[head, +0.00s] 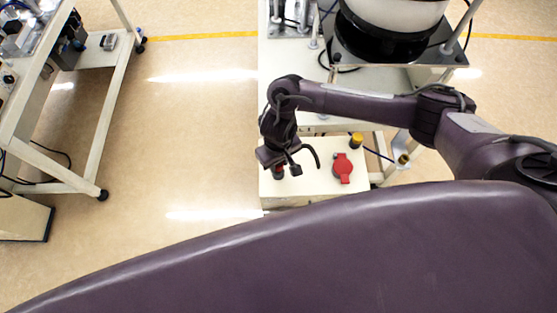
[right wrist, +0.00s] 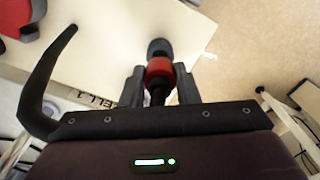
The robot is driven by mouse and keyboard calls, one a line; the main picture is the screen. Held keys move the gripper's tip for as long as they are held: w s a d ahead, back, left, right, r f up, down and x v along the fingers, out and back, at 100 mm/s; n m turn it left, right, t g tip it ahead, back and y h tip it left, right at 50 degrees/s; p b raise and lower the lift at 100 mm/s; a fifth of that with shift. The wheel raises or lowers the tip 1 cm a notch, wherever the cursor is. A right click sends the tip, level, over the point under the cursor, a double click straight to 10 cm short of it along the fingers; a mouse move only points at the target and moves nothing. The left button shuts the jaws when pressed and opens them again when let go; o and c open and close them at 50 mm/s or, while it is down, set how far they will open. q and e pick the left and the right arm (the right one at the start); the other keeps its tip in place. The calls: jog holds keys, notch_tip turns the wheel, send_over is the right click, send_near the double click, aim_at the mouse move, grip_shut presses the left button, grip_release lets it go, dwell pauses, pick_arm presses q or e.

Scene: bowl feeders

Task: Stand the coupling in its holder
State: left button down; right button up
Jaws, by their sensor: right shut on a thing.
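The coupling (right wrist: 159,67) is a short piece with a red middle and dark ends. In the right wrist view it sits between the two fingers of my right gripper (right wrist: 160,84), which is shut on it. In the head view my right gripper (head: 284,170) is over the left part of a cream box top, with the coupling's red showing (head: 278,173) beside a finger. A red piece with a rounded body (head: 343,168), which looks like the holder, stands to the right on the same top. My left gripper is not in view.
The cream box top (head: 315,185) has bare room between the gripper and the red piece. A yellow-capped part (head: 356,140) stands at its back right. A bowl feeder (head: 393,22) is behind. A white-framed cart (head: 112,90) is at the left, with open floor between.

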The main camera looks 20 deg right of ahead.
jog(key=shift+f+p, duration=0.15)
jog(key=shift+p, duration=0.65)
dwell(0.7)
jog(key=shift+f+b, duration=0.5)
jog(key=shift+f, duration=0.75)
dwell(0.7)
jog(key=o, duration=1.4)
jog(key=shift+c, duration=0.2)
